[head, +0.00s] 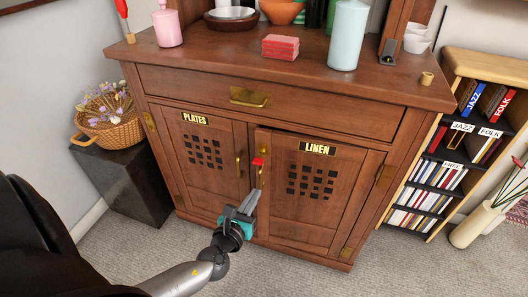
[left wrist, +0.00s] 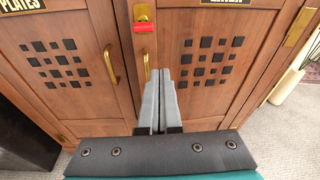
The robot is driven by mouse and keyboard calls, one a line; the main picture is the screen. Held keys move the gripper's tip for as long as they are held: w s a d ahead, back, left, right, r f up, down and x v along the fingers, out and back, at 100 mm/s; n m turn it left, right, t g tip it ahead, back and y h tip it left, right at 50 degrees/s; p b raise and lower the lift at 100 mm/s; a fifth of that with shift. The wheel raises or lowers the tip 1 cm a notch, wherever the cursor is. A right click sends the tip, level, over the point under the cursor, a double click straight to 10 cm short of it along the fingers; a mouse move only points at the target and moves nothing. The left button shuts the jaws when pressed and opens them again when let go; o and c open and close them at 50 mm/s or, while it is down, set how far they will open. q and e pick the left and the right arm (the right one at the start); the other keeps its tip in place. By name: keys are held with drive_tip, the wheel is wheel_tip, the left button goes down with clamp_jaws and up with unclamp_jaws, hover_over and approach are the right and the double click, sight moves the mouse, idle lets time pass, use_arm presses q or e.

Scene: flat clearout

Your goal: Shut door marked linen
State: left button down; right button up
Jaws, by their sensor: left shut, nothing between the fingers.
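The door marked LINEN (head: 312,205) is the right one of two cabinet doors, with hinges on its right side. It looks nearly closed, with its left edge slightly proud of the frame; the exact gap is hard to tell. A brass catch with a red end (head: 258,161) sits near its upper left edge and also shows in the left wrist view (left wrist: 144,27). Its brass handle (left wrist: 147,66) is below that. My left gripper (head: 252,193) is shut and empty, its fingertips at the door's left edge near the handle; contact is unclear. My right gripper is not in view.
The door marked PLATES (head: 205,150) is on the left and looks closed. A drawer (head: 300,108) lies above both doors. A black block with a flower basket (head: 110,125) stands left, a bookshelf (head: 440,160) right. Carpet in front is clear.

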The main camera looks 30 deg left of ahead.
use_arm(q)
wheel_tip(320, 180, up, 5)
drive_tip(key=s+d+t+y, duration=0.1)
drive_tip(key=s+t+y, duration=0.1)
drive_tip(key=b, duration=0.3)
approach(268, 147)
drive_tip(key=shift+g, duration=0.3)
drive_tip(key=x, duration=0.5)
drive_tip(key=shift+w+d+r, duration=0.1)
drive_tip(key=shift+w+r, duration=0.1)
drive_tip(key=shift+r, duration=0.05)
drive_tip(key=shift+x, duration=0.8)
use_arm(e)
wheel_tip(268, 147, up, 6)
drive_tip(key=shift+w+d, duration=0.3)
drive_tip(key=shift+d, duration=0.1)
use_arm(q)
drive_tip(key=shift+r, duration=0.1)
